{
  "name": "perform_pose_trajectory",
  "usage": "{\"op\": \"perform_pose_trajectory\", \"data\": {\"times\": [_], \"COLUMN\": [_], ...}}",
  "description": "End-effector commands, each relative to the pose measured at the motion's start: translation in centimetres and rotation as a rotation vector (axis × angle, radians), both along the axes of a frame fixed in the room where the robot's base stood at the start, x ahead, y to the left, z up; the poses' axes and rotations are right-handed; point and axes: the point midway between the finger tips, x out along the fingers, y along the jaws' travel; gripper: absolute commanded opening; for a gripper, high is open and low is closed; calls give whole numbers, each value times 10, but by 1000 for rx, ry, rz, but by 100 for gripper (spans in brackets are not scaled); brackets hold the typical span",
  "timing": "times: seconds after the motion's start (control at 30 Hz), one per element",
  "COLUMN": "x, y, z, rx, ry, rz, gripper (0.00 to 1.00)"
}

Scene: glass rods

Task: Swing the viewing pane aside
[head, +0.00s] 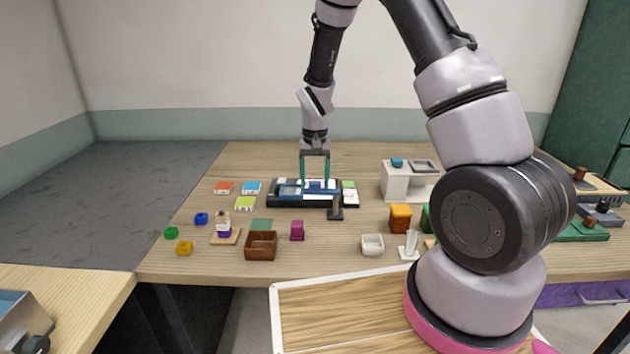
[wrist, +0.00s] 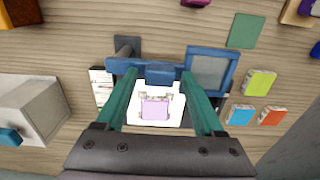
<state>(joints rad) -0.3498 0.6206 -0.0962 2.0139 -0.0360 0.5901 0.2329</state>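My gripper (head: 314,182) is over the dark-based device (head: 277,202) in the middle of the table, its teal fingers pointing down. In the wrist view my gripper (wrist: 160,80) is open, a finger on each side of a small blue block (wrist: 161,74) on a blue bar. There is visible space beside the block; I cannot tell whether the fingertips reach down to it. The bar runs from a dark post (wrist: 127,46) to a blue-framed grey pane (wrist: 209,70), likely the viewing pane. A bright white surface with a purplish piece (wrist: 155,107) shows between the fingers.
Orange (head: 223,188), blue (head: 252,187) and green (head: 245,204) blocks lie left of the device. A white machine (head: 396,184) stands to its right.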

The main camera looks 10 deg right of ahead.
Motion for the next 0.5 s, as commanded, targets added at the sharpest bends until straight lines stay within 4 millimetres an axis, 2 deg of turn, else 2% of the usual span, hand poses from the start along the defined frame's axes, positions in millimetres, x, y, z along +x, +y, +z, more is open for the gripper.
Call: {"op": "perform_pose_trajectory", "data": {"times": [0.33,0.5], "x": [-1,0], "y": [0,0], "z": [1,22], "rx": [-1,1], "ry": [1,-1], "rz": [-1,-1], "gripper": [75,75]}}
